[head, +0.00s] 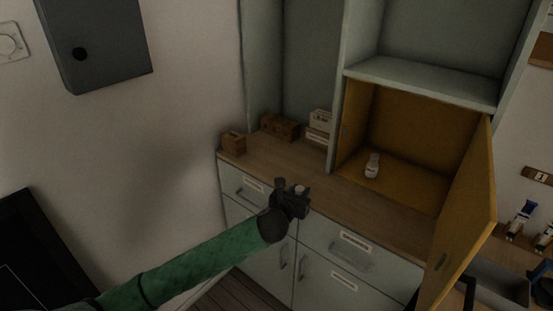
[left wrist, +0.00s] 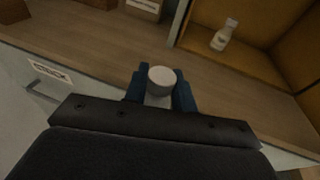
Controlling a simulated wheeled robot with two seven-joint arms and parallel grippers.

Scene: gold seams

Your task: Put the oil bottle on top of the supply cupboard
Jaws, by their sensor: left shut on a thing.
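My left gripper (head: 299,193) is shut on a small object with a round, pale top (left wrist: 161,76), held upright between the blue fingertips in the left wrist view. Its lower part is hidden by the gripper, so I cannot tell for sure that it is the oil bottle. The gripper is above the front edge of the wooden counter. The supply cupboard, with an ochre inside (head: 405,125), stands behind to the right, its door (head: 466,215) swung open. Its pale top board (head: 425,82) looks bare. A small white bottle (head: 372,166) stands inside; it also shows in the left wrist view (left wrist: 223,37).
Brown boxes (head: 279,126) and pale boxes (head: 319,128) stand at the counter's back left. An upright panel (head: 338,110) borders the cupboard on its left. The open door juts forward on the right. The counter (head: 350,200) before the cupboard is clear.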

